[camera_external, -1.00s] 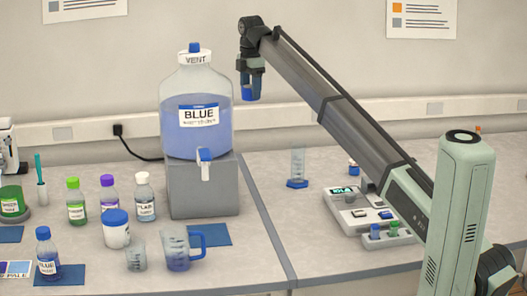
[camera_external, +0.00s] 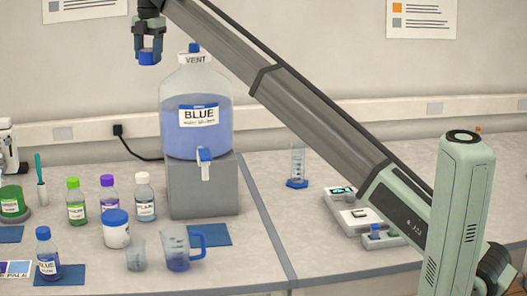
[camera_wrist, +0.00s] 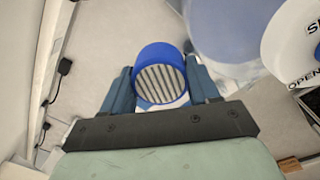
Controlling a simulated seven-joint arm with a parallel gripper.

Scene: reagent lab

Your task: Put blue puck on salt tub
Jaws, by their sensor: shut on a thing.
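The blue puck (camera_external: 149,58) is held high above the bench, at the upper left of the external view. My gripper (camera_external: 150,50) is shut on it, fingers pointing down. In the wrist view the puck (camera_wrist: 160,72) sits between the two blue fingers and shows a grey ribbed face with a blue rim. A white tub with a blue lid (camera_external: 116,229), apparently the salt tub, stands on the left bench in front of the small bottles. Its label is too small to read. My gripper is well above and behind it.
Small bottles (camera_external: 76,203), a beaker (camera_external: 136,256) and a blue-handled jug (camera_external: 178,250) surround the tub. A balance (camera_external: 352,212) stands on the right bench.

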